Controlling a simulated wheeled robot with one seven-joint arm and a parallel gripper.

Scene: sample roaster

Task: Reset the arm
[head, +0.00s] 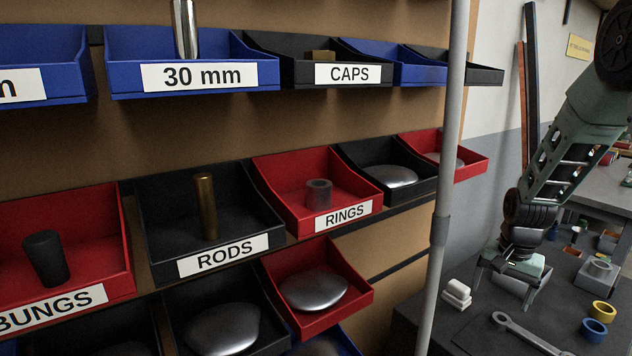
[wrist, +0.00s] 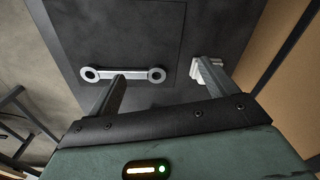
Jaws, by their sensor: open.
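My gripper (head: 510,275) is at the right of the head view, pointing down above a dark bench. In the wrist view my gripper (wrist: 163,85) has its two fingers spread wide with nothing between them. A metal wrench with a ring at each end (wrist: 123,74) lies flat on the bench beyond the fingertips; it also shows in the head view (head: 525,332). A small white stacked block (head: 457,294) stands on the bench left of my gripper. In the wrist view the block (wrist: 205,70) is partly hidden behind the right finger.
Labelled bins hang on a brown board at left, including the RODS bin (head: 222,264), the RINGS bin (head: 338,222) and the CAPS bin (head: 298,74). A grey vertical pole (head: 445,180) stands between the bins and my arm. Yellow (head: 602,311) and blue (head: 594,329) rings lie at the bench's right.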

